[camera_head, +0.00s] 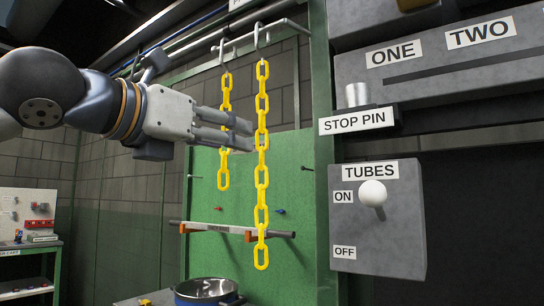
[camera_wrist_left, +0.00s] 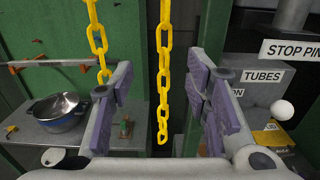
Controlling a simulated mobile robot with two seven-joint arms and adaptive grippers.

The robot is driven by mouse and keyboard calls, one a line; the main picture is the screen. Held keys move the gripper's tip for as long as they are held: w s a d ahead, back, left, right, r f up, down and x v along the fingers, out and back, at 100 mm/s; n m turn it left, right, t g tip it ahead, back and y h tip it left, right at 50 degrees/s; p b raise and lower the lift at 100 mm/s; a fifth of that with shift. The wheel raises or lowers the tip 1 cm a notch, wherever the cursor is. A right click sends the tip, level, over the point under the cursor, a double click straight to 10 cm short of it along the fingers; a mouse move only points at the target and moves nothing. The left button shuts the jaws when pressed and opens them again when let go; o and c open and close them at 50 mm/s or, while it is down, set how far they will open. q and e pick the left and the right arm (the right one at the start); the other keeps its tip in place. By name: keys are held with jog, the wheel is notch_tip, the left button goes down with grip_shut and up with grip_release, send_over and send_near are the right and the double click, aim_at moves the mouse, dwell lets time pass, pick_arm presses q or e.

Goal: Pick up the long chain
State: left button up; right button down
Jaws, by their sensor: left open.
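The long yellow chain (camera_head: 261,184) hangs straight down from a hook on a metal rail in the head view. The shorter yellow chain (camera_head: 225,95) hangs to its left, partly behind my gripper. My left gripper (camera_head: 250,134) is open and level, its fingertips close to the left side of the long chain around its middle links. In the left wrist view, the long chain (camera_wrist_left: 162,75) hangs in the gap between the two open fingers (camera_wrist_left: 160,90). The shorter chain (camera_wrist_left: 97,40) is at the left finger's outer side there. Whether either finger touches a chain is unclear. My right gripper is out of view.
A green panel (camera_head: 265,165) stands behind the chains, with a horizontal bar (camera_head: 215,228) across it. A metal pot (camera_head: 205,291) sits below. A grey control box labelled TUBES (camera_head: 415,235) with a white-knobbed lever (camera_head: 373,192) is to the right.

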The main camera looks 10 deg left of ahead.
aim_at(258, 147)
pick_arm(q)
jog(key=x, duration=0.6)
jog(key=b+x, duration=0.1)
jog(key=x, duration=0.2)
jog(key=shift+w+d+f, duration=0.15)
jog(key=shift+d+f, duration=0.2)
jog(key=shift+r, duration=0.15)
jog(key=c, duration=0.3)
grip_shut()
